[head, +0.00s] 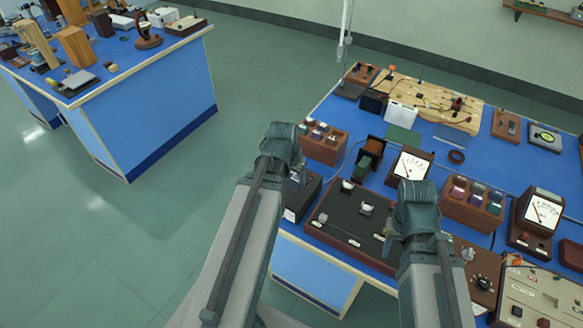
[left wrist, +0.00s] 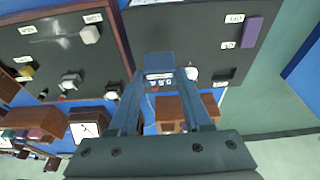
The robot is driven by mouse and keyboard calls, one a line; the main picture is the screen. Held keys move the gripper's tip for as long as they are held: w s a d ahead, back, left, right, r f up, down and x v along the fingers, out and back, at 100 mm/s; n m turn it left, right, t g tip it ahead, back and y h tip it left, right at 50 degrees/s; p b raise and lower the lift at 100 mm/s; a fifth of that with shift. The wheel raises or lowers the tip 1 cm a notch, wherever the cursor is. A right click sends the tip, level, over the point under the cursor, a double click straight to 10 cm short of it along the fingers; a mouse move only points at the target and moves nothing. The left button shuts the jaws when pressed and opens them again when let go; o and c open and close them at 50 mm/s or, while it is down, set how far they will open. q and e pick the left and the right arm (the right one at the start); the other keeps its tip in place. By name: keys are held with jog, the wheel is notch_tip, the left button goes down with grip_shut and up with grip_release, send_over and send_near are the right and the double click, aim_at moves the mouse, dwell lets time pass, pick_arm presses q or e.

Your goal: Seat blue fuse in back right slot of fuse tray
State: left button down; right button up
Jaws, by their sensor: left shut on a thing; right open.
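My left gripper (head: 297,176) is over the left end of the blue bench in the head view. In the left wrist view its fingers are shut on a small dark-blue block with a pale marked band, the blue fuse (left wrist: 159,64), held above a dark surface. The head view hides the fuse behind the gripper. My right gripper (head: 392,246) is open over the right part of the dark board. A brown wooden block with several coloured pieces (head: 322,149) stands just behind my left gripper; a similar block (head: 468,216) stands further right.
A brown-rimmed dark board (head: 337,231) with small fittings lies between my arms. A dark box (head: 291,213) is beside my left gripper. Dial meters (head: 409,165) and a wooden wired board (head: 420,97) stand behind. Another bench (head: 160,108) is at the far left; floor lies between.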

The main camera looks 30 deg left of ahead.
aim_at(298, 183)
pick_arm(q)
jog(key=shift+s+d+r, duration=0.1)
jog(key=shift+s+d, duration=0.4)
jog(key=shift+d, duration=0.2)
jog(key=shift+r+p, duration=1.5)
jog(key=shift+p, duration=0.1)
pick_arm(e)
jog(key=r, duration=0.3)
jog(key=shift+s+d+r, duration=0.1)
jog(key=shift+s+d, duration=0.05)
jog(key=shift+d, duration=0.15)
pick_arm(q)
jog(key=shift+w, duration=0.1)
